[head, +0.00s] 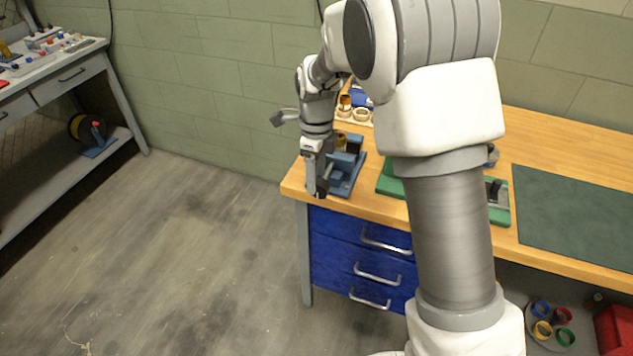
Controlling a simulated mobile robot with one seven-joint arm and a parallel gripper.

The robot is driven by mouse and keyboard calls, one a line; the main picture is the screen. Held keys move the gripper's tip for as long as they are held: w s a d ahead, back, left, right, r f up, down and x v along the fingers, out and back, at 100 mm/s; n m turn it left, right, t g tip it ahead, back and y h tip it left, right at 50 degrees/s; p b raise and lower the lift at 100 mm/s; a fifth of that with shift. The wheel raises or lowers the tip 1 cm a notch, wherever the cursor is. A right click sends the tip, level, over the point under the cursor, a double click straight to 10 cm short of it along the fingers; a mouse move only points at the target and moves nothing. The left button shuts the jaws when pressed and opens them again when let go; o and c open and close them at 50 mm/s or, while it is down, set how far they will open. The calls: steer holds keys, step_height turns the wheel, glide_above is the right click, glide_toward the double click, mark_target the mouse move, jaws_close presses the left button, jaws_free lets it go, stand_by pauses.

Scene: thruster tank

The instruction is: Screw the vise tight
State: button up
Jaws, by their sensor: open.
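The vise (347,172) is blue-grey and sits on the left end of the wooden workbench, near its front corner. A yellow-brown piece (341,139) shows at its top, but I cannot tell if it is between the jaws. My gripper (318,188) points down at the vise's front left side, at the bench edge. It is open, and I see nothing held in it. The vise's screw handle is not clear, because my gripper covers that side. I cannot tell whether my fingers touch it.
Blue drawers (362,262) are below. The floor to the left is clear, up to a second bench (62,84).

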steer(key=shift+f, duration=1.1)
jaws_close()
